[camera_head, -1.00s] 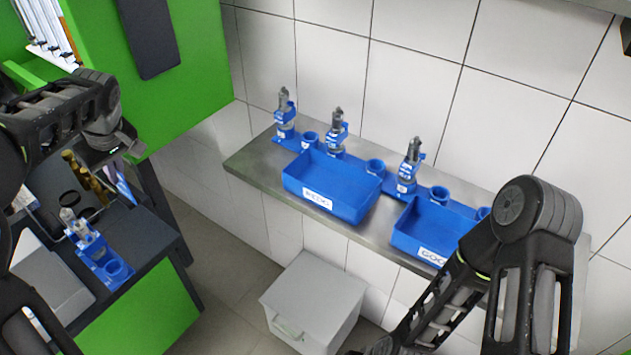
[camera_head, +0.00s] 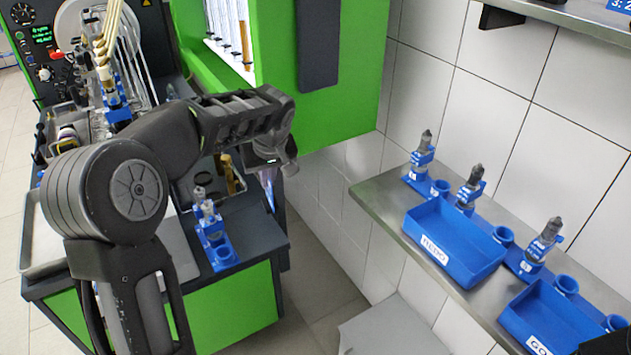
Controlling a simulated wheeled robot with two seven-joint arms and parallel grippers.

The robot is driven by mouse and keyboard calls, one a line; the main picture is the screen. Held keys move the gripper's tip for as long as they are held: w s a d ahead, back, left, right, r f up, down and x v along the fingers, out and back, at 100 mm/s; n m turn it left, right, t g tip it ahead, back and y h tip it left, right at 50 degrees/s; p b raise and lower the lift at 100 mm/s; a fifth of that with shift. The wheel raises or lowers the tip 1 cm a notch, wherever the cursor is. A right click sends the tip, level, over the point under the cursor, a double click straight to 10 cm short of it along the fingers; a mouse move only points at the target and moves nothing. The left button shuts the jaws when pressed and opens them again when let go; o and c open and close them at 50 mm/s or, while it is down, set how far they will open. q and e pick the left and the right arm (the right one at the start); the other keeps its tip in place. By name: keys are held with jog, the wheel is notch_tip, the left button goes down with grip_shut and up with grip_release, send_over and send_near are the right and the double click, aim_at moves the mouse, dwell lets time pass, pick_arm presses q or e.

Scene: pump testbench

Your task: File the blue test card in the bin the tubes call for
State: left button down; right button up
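I cannot make out a blue test card in this view. Two blue bins stand on the grey wall shelf at the right. The left bin (camera_head: 452,246) has a white label that is hard to read, perhaps "REDO". The right bin (camera_head: 548,318) has a label starting "GO", cut off by the view's edge. Several upright tubes (camera_head: 231,30) show in the green cabinet's window at the top. My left gripper (camera_head: 283,163) hangs over the dark bench's right side, away from the bins. Its fingers are too small and dark to judge. My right gripper is out of view.
Blue stands with grey pump parts (camera_head: 472,190) line the shelf (camera_head: 385,208) behind the bins. Another blue stand (camera_head: 214,238) sits on the dark bench, near a brass part (camera_head: 228,176). A light grey box (camera_head: 393,330) stands below the shelf. Floor shows between bench and shelf.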

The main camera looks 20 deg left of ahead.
pick_arm(q)
jog(key=s+d+f+m+h, duration=0.1)
jog(key=d+f+m, duration=0.3)
jog(key=d, duration=0.5)
jog(key=s+d+f+m+t+h, duration=0.1)
jog(key=s+d+f+m+h, duration=0.1)
jog(key=d, duration=0.8)
notch_tip(320, 180, down, 3)
jog(key=s+m, duration=0.1)
jog(key=m, duration=0.2)
jog(key=shift+s+r+t, duration=0.15)
jog(key=shift+r+t, duration=0.05)
jog(key=shift+t, duration=0.1)
jog(key=shift+d, duration=0.1)
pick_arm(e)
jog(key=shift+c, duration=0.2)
